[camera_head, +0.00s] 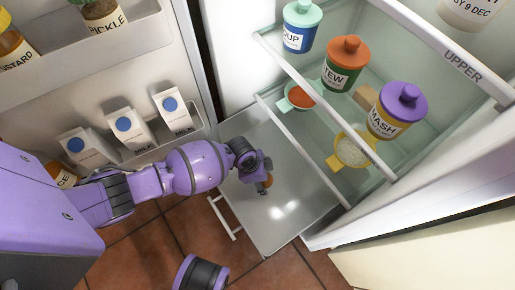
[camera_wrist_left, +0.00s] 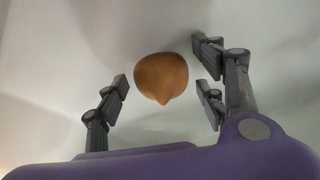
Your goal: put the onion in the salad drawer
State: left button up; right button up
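The onion (camera_wrist_left: 161,78) is brown and round with a pointed tip. In the left wrist view it sits between the spread fingers of my left gripper (camera_wrist_left: 165,92), with small gaps on both sides. In the head view, my left gripper (camera_head: 262,178) is over the pulled-out salad drawer (camera_head: 285,215), and only a small brown part of the onion (camera_head: 268,182) shows beside the fingers. The drawer is pale and otherwise looks empty. I cannot tell whether the onion touches its floor.
The open door at left holds several milk cartons (camera_head: 127,128). A white handle (camera_head: 227,218) fronts the drawer over the tiled floor.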

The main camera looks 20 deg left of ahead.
pick_arm(q)
jog(key=shift+w+r, duration=0.15)
jog(key=shift+w, duration=0.05)
pick_arm(e)
jog(key=shift+s, duration=0.2)
pick_arm(q)
jog(key=shift+r, duration=0.3)
jog(key=p+v, duration=0.6)
jog(key=v, duration=0.5)
jog(key=shift+s+r, duration=0.2)
jog(key=shift+r, duration=0.05)
pick_arm(e)
jog(key=shift+m, duration=0.4)
jog(key=r, duration=0.5)
jog(key=shift+s+a+r, duration=0.1)
jog(key=shift+s+a, duration=0.1)
jog(key=shift+w+t, duration=0.1)
jog(key=shift+t, duration=0.2)
